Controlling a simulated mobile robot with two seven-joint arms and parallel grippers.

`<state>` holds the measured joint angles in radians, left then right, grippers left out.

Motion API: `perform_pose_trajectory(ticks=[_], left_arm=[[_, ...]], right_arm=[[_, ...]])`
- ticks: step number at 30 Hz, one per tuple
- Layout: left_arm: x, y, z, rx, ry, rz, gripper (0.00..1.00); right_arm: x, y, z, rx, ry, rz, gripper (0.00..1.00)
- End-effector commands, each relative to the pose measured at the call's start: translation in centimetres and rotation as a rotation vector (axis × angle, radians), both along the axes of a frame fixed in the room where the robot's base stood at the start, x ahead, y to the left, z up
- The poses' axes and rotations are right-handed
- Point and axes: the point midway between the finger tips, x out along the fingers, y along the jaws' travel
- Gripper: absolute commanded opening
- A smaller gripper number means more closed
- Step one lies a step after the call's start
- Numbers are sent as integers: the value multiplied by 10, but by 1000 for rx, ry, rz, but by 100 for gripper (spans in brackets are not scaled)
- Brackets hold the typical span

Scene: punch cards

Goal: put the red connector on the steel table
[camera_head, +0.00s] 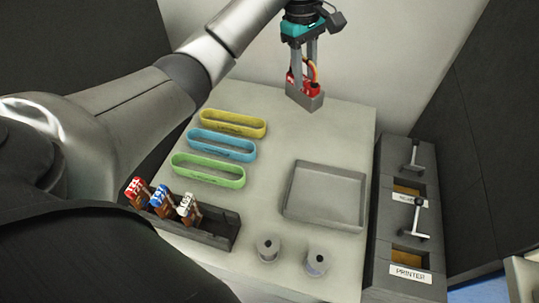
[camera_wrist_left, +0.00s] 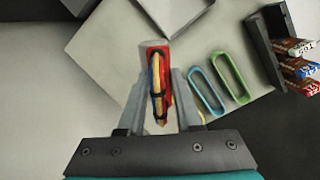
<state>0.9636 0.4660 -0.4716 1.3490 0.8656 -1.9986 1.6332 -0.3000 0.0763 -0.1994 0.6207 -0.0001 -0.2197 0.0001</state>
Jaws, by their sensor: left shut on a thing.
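My left gripper (camera_head: 304,95) is shut on a red connector (camera_head: 312,88) with colored wires, at the top of the head view. It appears above the far edge of the pale grey table (camera_head: 352,130); the exact height is hard to tell. In the left wrist view the red connector (camera_wrist_left: 153,50) sits between the fingers of my left gripper (camera_wrist_left: 158,82), with yellow, blue and red wires running back toward the palm. The fingers hide part of it in the head view. My right gripper is not in view.
A dark rack (camera_head: 222,232) holds a red, a blue and a white-topped piece at front left. Yellow (camera_head: 233,123), blue (camera_head: 221,144) and green (camera_head: 208,170) loops lie behind it. A shallow grey tray (camera_head: 325,222), two spools and a dark printer panel (camera_head: 384,215) are right.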

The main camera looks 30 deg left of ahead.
Motion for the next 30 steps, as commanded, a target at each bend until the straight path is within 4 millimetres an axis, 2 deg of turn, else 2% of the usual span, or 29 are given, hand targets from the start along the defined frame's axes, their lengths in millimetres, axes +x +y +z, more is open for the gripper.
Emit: perform_pose_trajectory(ticks=[3, 9, 14, 17, 30], left_arm=[[7, 13, -9, -2, 16, 213, 0], [8, 29, -32, 2, 28, 484, 0], [6, 34, -43, 3, 29, 574, 0], [5, 35, -58, 5, 33, 590, 0], [5, 35, -172, 5, 31, 587, 0]], right_arm=[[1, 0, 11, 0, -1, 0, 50], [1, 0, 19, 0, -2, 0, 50], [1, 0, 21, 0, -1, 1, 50], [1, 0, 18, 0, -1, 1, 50], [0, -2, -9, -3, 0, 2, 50]])
